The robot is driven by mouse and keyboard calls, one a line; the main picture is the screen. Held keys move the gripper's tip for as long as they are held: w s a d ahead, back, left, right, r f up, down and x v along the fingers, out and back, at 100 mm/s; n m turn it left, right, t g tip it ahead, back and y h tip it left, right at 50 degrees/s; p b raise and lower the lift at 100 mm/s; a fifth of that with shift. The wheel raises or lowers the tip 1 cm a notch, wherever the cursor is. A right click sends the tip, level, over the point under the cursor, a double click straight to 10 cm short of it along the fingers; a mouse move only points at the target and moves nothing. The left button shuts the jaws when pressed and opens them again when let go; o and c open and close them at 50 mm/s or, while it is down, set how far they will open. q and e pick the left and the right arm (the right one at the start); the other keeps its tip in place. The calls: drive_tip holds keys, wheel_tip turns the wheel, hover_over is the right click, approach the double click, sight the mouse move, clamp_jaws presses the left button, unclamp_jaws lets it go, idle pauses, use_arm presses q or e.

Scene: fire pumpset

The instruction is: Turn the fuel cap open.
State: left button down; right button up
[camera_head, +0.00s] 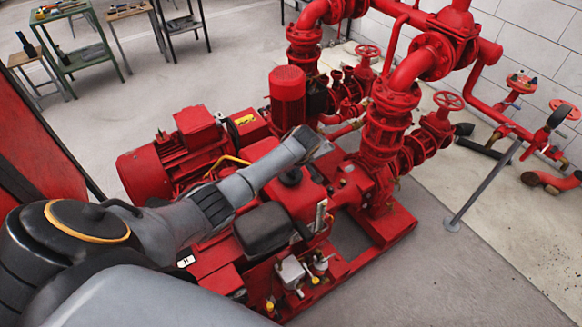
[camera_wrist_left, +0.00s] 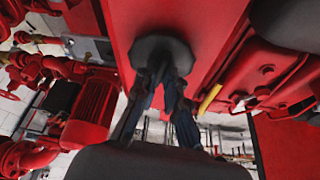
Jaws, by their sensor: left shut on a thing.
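The fuel cap (camera_wrist_left: 160,46) is a round dark cap on the red tank (camera_wrist_left: 200,25) in the left wrist view. In the head view my grey left arm reaches over the pumpset and hides the gripper's fingers. How far the cap is turned cannot be told. My right gripper is not in view.
A red motor (camera_head: 170,158) lies left of the tank, and a black box-shaped part (camera_head: 263,228) sits in front. Red pipes and valves (camera_head: 386,120) rise to the right. Workbenches (camera_head: 75,50) stand at the back left.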

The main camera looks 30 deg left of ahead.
use_arm(q)
drive_tip(key=shift+w+n+g+y, duration=0.1)
drive_tip(key=shift+n+g+y, duration=0.2)
drive_tip(key=shift+n, duration=0.8)
drive_tip(key=c, duration=1.4)
unclamp_jaws()
drive_tip(key=shift+r, duration=0.1)
drive_tip(key=v, duration=1.1)
drive_tip(key=shift+d+r, duration=0.2)
drive_tip(key=shift+r, duration=0.2)
